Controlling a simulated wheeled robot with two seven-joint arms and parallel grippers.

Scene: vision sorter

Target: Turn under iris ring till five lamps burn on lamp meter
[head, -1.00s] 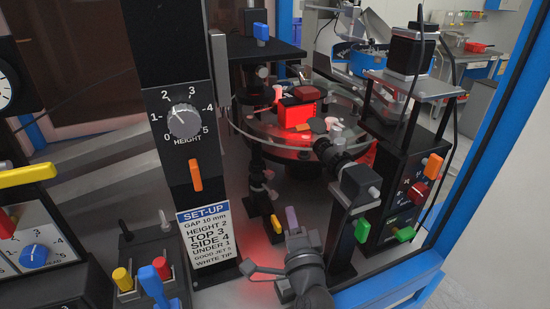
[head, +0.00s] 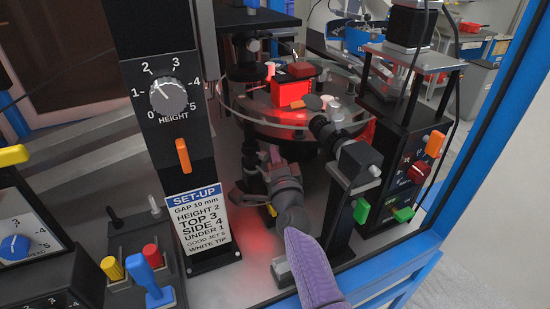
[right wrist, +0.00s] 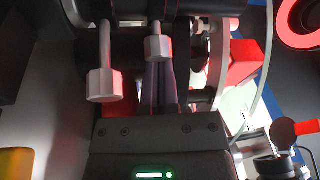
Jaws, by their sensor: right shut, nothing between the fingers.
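My right gripper (head: 272,156) is in the head view, reaching up beneath the glass disc (head: 262,128) among the under-disc fittings. Its fingers (right wrist: 160,88) show in the right wrist view, shut with nothing between them. They point at a pale knob (right wrist: 159,48), with another pale faceted knob (right wrist: 105,85) to their left. Whether they touch either knob I cannot tell. I cannot clearly make out the under iris ring; my gripper covers part of that area in the head view. I cannot pick out the lamp meter. My left gripper is not in view.
A side camera (head: 345,150) on a post stands close right of my gripper. The set-up sign (head: 197,225) reads UNDER 1, below the height dial (head: 168,95). A red-lit block (head: 291,92) is on the disc. A control box (head: 410,165) stands right. A blue frame edges the cell.

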